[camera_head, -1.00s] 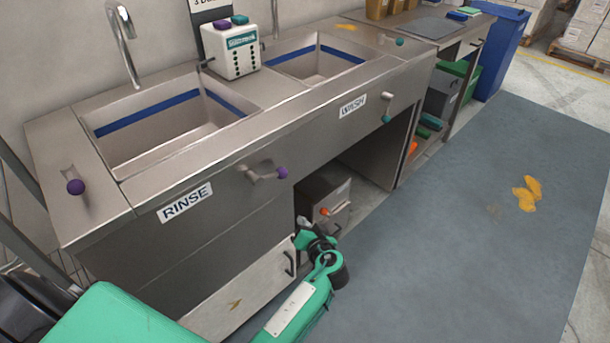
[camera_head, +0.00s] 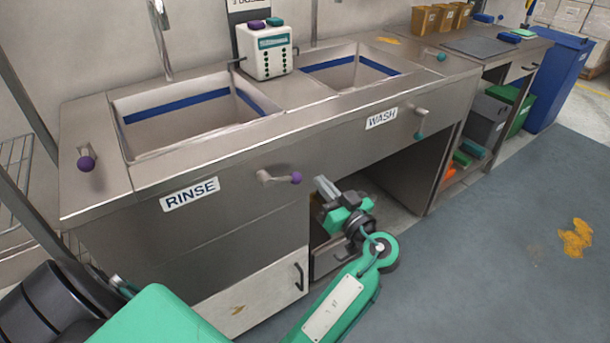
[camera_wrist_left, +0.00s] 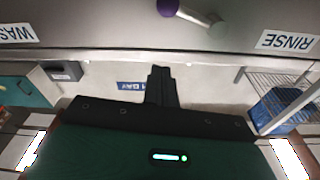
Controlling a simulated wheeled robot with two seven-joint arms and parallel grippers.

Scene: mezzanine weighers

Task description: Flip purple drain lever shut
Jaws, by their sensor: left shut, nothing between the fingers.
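The purple drain lever (camera_head: 281,180) is on the sink's front panel, right of the RINSE label (camera_head: 190,194). Its arm sticks out roughly level to the right, ending in a purple knob (camera_head: 296,178). My left gripper (camera_head: 324,188) is shut and empty, just right of and slightly below the knob, apart from it. In the left wrist view, which looks upside down, the purple knob (camera_wrist_left: 167,7) and its metal arm (camera_wrist_left: 198,19) show at the top edge, and the shut fingers (camera_wrist_left: 161,72) point toward them. My right gripper is not in view.
Another purple knob (camera_head: 86,163) stands on the counter at left. A teal-knobbed lever (camera_head: 420,124) is on the panel by the WASH label (camera_head: 382,118). A cabinet door with a black handle (camera_head: 299,277) is below. Open floor (camera_head: 480,260) lies at right.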

